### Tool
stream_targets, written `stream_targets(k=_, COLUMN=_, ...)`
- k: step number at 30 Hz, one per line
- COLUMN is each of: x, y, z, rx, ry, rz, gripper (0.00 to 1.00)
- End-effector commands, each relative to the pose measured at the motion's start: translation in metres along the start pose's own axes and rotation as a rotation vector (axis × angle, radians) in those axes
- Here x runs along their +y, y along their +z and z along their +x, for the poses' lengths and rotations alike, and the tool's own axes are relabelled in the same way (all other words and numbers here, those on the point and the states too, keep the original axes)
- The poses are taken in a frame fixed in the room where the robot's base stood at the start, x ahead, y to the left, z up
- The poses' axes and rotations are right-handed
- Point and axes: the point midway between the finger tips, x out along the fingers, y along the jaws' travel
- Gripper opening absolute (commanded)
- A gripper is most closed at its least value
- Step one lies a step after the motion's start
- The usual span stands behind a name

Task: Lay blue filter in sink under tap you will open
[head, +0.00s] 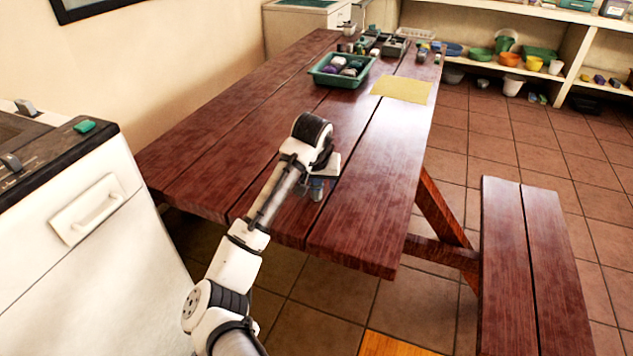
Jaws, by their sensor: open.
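My gripper (318,188) is over the near part of the wooden table, with its fingers mostly hidden by my wrist. It is open. A small grey-blue shape shows at its tip; I cannot tell whether it is a finger or a separate thing. A white cabinet (283,20) with a greenish top stands beyond the table's far end, partly cut off; it may be the washbasin. A pale, tap-like shape (361,10) shows beside it, too small to be sure. I cannot pick out a blue filter for certain.
A green tray (318,79) with several small items and a yellow sheet (402,89) lie on the table (220,135). More small things crowd its far end. A bench (520,250) stands right, shelves (580,45) behind, a white appliance (80,250) left. The table's near half is mostly bare.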

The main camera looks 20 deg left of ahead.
Motion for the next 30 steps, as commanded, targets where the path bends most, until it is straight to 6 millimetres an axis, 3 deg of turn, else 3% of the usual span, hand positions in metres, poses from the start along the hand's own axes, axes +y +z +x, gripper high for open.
stream_targets(k=7, x=0.0, y=0.0, z=0.002, rx=0.001, ry=0.0, rz=0.0, gripper=0.59)
stream_targets(k=18, x=0.0, y=0.0, z=0.001, rx=0.001, ry=0.0, rz=0.0, gripper=0.1)
stream_targets(k=30, x=0.0, y=-0.005, z=-0.009, rx=0.003, ry=0.0, rz=0.0, gripper=0.1)
